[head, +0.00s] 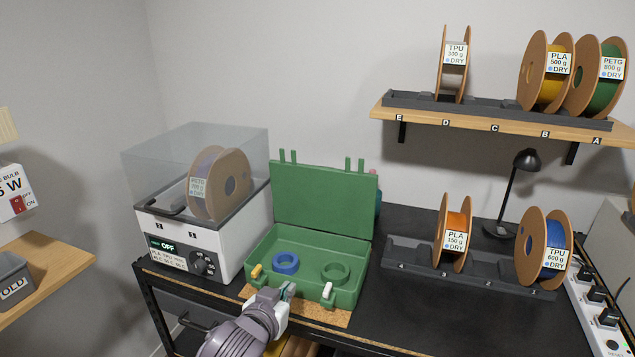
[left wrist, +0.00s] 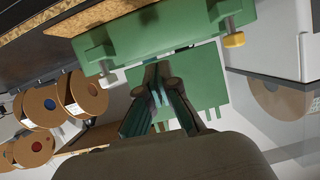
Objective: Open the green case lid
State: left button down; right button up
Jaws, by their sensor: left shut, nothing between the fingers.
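The green case (head: 348,297) stands on a cork mat at the front of the black bench. Its lid (head: 325,200) is raised, standing about upright at the back. Inside lie a blue ring (head: 285,263) and a green ring (head: 335,273). A yellow latch (head: 256,272) and a white latch (head: 327,290) are on the front. My left gripper (head: 288,289) is shut and empty at the case's front edge, apart from the lid. In the left wrist view its fingers (left wrist: 160,72) are together before the green case (left wrist: 150,35). My right gripper is not in view.
A white dryer (head: 185,240) with a clear cover and a spool stands left of the case. A rack (head: 400,262) with orange and blue spools is to the right, a black lamp (head: 510,195) behind it. A wall shelf (head: 385,112) with spools is above.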

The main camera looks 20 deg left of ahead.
pick_arm(q)
jog(key=w+r+t, duration=0.5)
jog(key=w+r, duration=0.3)
jog(key=r, duration=0.6)
jog(key=p, duration=0.4)
send_near(321, 176)
jog(key=shift+h, duration=0.4)
jog(key=w, duration=0.3)
jog(key=w+r, duration=0.1)
jog(key=w, duration=0.1)
jog(key=shift+w+a, duration=0.1)
jog(key=shift+w, duration=0.25)
jog(key=shift+w+f, duration=0.15)
jog(key=shift+w, duration=0.7)
